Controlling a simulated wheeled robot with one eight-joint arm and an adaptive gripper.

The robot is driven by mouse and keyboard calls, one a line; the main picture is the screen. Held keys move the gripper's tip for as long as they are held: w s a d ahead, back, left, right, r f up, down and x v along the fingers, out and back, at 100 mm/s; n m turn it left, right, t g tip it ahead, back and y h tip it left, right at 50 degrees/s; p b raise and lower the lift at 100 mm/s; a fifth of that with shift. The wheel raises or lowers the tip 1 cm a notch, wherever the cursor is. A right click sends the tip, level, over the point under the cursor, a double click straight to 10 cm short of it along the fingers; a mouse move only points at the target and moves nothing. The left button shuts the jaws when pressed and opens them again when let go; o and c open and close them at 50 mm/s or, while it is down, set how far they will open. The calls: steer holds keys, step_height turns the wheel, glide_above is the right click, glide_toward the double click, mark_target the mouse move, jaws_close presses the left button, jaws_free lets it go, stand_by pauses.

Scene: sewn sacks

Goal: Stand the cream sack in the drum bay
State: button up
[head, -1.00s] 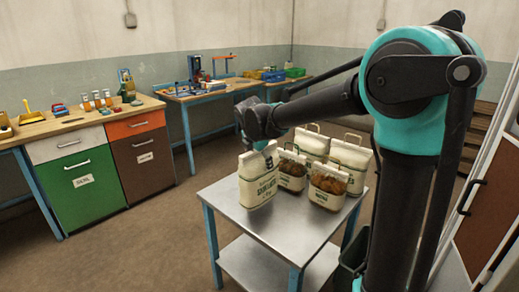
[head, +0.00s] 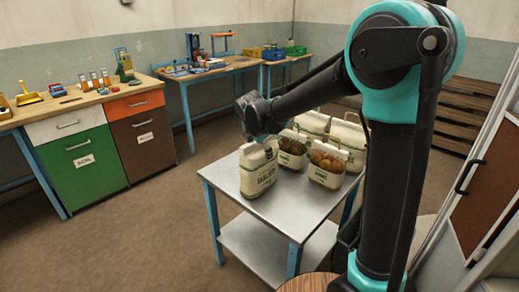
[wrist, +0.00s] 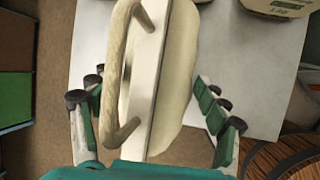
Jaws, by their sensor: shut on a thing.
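The cream sack (head: 258,175) is a printed sack with a pale top seam, at the left of the metal table. In the wrist view its top seam and a looped handle (wrist: 133,75) are seen from above. My gripper (head: 262,140) is over its top and shut on it; the fingers (wrist: 155,110) lie either side of the sack in the wrist view. The sack looks upright; I cannot tell if its base touches the table. A wooden drum (wrist: 285,162) with a dark hoop shows at the lower right of the wrist view. No drum bay can be made out.
The metal table (head: 285,212) also bears cream sacks (head: 348,140) and two carriers of brown goods (head: 327,167), (head: 291,153), right of the held sack. A round wooden top (head: 308,283) is at the bottom edge. Workbenches (head: 60,108) line the left. Open floor lies between.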

steer(key=o, duration=1.9)
steer(key=v, duration=1.2)
steer(key=s+d+f+m, duration=0.3)
steer(key=d+f+m, duration=0.25)
steer(key=d, duration=0.25)
steer(key=s+d+f+m, duration=0.35)
steer(key=d+m, duration=0.25)
steer(key=d, duration=0.2)
steer(key=s+d+f+m, duration=0.3)
steer(key=s+f+m, duration=0.1)
steer(key=m, duration=0.1)
steer(key=s+d+f+m, duration=0.4)
steer(key=s+m, duration=0.1)
steer(key=s+d+f+m+g+y, duration=0.1)
steer(key=s+d+f+m, duration=0.3)
steer(key=s+m, duration=0.1)
steer(key=shift+s+d+f+m, duration=0.15)
steer(key=shift+s+f+m, duration=0.05)
steer(key=shift+f+m, duration=0.2)
